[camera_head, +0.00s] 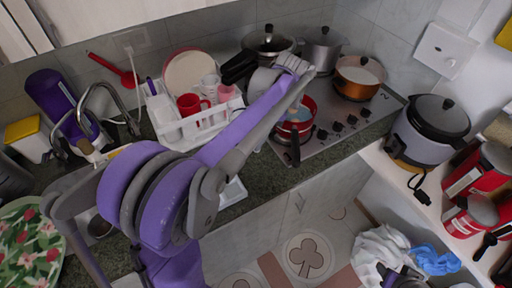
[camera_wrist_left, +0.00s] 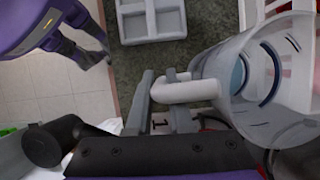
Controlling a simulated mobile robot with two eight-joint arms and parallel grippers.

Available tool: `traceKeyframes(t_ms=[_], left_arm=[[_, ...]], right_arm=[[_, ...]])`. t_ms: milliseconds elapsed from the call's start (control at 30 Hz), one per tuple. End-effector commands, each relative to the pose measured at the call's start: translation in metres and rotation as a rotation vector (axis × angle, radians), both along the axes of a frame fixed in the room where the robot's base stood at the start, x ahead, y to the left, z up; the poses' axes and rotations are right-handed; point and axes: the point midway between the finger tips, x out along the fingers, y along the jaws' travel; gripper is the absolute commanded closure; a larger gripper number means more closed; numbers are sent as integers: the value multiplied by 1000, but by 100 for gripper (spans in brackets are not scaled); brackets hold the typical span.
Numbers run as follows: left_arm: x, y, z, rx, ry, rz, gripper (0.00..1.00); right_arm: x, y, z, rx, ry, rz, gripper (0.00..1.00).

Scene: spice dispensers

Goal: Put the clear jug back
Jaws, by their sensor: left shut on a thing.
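The clear jug (camera_wrist_left: 270,85) fills the right side of the left wrist view, lying tilted there. Its pale handle (camera_wrist_left: 188,92) points toward the grey fingers of my left gripper (camera_wrist_left: 160,95), which is shut on it. In the head view my left arm reaches across the counter to the hob. The jug is not clearly made out there, as my forearm and hand cover that area. Part of what seems to be my right gripper (camera_head: 400,278) shows at the bottom edge of the head view; its fingers are not clear.
A red pot (camera_head: 293,122) is on the hob beside my left forearm, with several other pots behind. A white dish rack (camera_head: 172,128) holds a plate and cups. A sink tap (camera_head: 103,100) stands left. A rice cooker (camera_head: 428,130) and red canisters (camera_head: 480,172) are on the right counter.

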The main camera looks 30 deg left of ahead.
Motion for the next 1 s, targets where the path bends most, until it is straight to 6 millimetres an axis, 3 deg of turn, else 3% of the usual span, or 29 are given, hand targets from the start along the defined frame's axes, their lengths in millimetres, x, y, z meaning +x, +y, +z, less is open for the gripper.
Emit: traceKeyframes(t_ms=[300, 767, 800, 933, 1000], left_arm=[[0, 0, -39, 1, 0, 0, 100], [0, 0, -47, 0, 1, 0, 100], [0, 0, -46, 0, 0, 0, 74], [0, 0, -46, 0, 0, 0, 51], [0, 0, -46, 0, 0, 0, 51]], right_arm=[[0, 0, -1, 0, 1, 0, 50], [-2, 0, -5, 0, 5, 0, 50], [-2, 0, -4, 0, 4, 0, 50], [-2, 0, -4, 0, 3, 0, 50], [-2, 0, -3, 0, 3, 0, 50]])
